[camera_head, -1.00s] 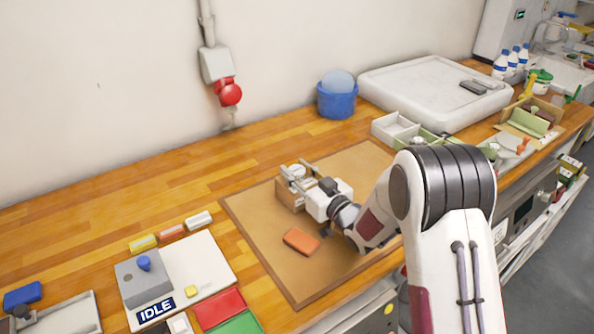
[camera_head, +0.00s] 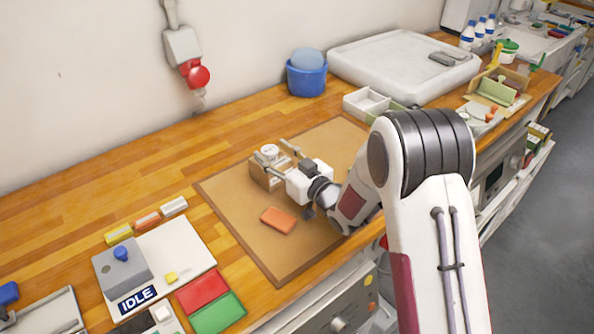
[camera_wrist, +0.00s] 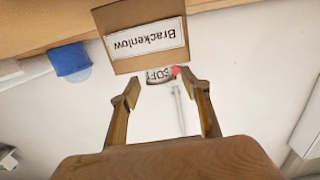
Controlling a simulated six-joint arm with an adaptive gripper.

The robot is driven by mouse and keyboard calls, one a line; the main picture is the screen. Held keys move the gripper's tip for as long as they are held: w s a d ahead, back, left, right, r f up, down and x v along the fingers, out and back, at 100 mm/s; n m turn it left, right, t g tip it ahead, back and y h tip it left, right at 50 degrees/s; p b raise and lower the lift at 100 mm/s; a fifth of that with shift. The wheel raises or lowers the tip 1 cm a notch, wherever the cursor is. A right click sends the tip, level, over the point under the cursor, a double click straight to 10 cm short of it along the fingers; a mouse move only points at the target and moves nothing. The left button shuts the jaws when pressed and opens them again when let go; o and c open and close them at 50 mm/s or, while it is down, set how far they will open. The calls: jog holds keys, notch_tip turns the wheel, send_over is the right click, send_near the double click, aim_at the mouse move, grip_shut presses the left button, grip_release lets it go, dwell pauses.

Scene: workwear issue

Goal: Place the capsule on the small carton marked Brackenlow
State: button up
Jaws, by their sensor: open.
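The small carton marked Brackenlow (camera_head: 267,176) stands on the brown mat, and its label shows upside down in the wrist view (camera_wrist: 147,38). The capsule (camera_head: 270,150), a short white rounded piece with dark lettering, appears to rest on top of the carton. It also shows in the wrist view (camera_wrist: 158,77), partly hidden behind the carton's top edge. My gripper (camera_head: 281,156) is open, with its fingertips (camera_wrist: 161,86) apart at the carton's top edge, one to each side of the capsule. No finger visibly touches the capsule.
An orange block (camera_head: 278,220) lies on the brown mat (camera_head: 225,196). A white divided box (camera_head: 365,103) and a blue tub (camera_head: 306,80) stand behind. At left is a white panel (camera_head: 185,258) marked IDLE, near red (camera_head: 202,291) and green (camera_head: 218,312) pads. The wood left of the mat is mostly clear.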

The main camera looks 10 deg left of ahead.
jog(key=v, duration=0.9)
jog(key=shift+s+d, duration=0.25)
jog(key=shift+s, duration=0.05)
jog(key=shift+w+d+r, duration=0.1)
jog(key=shift+r, duration=0.05)
dwell(0.6)
jog(key=d+r+m+h, duration=0.3)
jog(key=d+r+h, duration=0.4)
jog(key=d, duration=0.4)
jog(key=s+d+r+m+g+h, duration=0.1)
jog(key=s+d+r+m+h, duration=0.2)
jog(key=s+d, duration=0.55)
jog(key=s+d+m+g+h, duration=0.1)
jog(key=s+d+g, duration=0.1)
jog(key=s, duration=1.1)
jog(key=s+d+m+g+h, duration=0.1)
jog(key=s+d+m+g, duration=0.1)
jog(key=s, duration=1.1)
jog(key=shift+s+d+g, duration=0.2)
jog(key=shift+s+g, duration=0.15)
jog(key=shift+g, duration=0.55)
